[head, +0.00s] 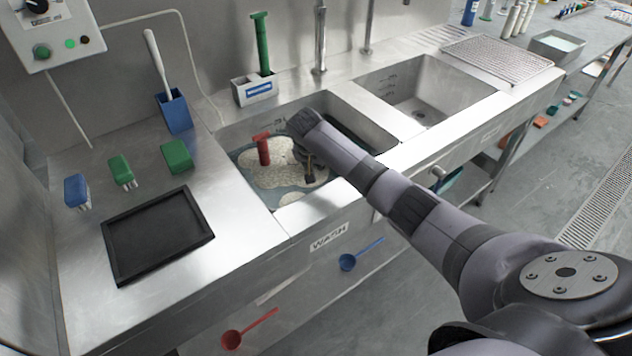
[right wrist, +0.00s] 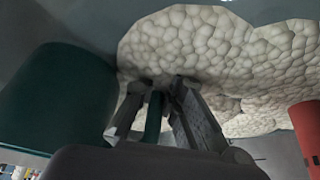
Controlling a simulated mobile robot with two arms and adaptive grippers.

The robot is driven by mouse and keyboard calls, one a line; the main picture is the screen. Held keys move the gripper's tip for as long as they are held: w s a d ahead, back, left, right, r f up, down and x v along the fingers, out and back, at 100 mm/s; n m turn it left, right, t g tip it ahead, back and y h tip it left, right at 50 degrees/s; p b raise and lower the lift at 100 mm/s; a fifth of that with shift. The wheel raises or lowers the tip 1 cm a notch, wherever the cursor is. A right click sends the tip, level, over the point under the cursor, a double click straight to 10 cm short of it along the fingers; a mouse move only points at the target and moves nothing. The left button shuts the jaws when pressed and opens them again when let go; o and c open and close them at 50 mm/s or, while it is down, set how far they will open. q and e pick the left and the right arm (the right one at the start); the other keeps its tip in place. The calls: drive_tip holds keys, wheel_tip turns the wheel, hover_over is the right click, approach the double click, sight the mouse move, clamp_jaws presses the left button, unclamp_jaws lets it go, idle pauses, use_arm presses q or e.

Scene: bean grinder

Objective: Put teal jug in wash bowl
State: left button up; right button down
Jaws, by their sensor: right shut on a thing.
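The wash bowl is the left basin (head: 290,207) behind the WASH label, with pale foam on grey-blue water. My right arm reaches over it, and my right gripper (head: 309,168) is low inside, above the foam. In the right wrist view my right gripper (right wrist: 155,95) is shut on the dark teal handle of the teal jug (right wrist: 55,100). The jug's body fills the left of that view, beside the fingers. In the head view I cannot make out the jug; my arm covers part of the basin. My left gripper is not in view.
A red upright thing (head: 263,150) stands in the foam left of my gripper; it also shows in the right wrist view (right wrist: 307,135). A second, empty basin (head: 425,95) lies to the right. A black tray (head: 157,235) and several brushes occupy the left counter.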

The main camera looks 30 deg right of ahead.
drive_tip(key=shift+f, duration=2.6)
drive_tip(key=shift+b, duration=0.3)
drive_tip(key=shift+f, duration=0.15)
drive_tip(key=c, duration=1.7)
unclamp_jaws()
drive_tip(key=shift+a+r, duration=0.1)
drive_tip(key=shift+r, duration=0.3)
drive_tip(key=p+v, duration=0.1)
drive_tip(key=v, duration=1)
drive_tip(key=shift+s+a+r+p, duration=0.1)
drive_tip(key=shift+r+p, duration=0.1)
drive_tip(key=shift+p, duration=0.15)
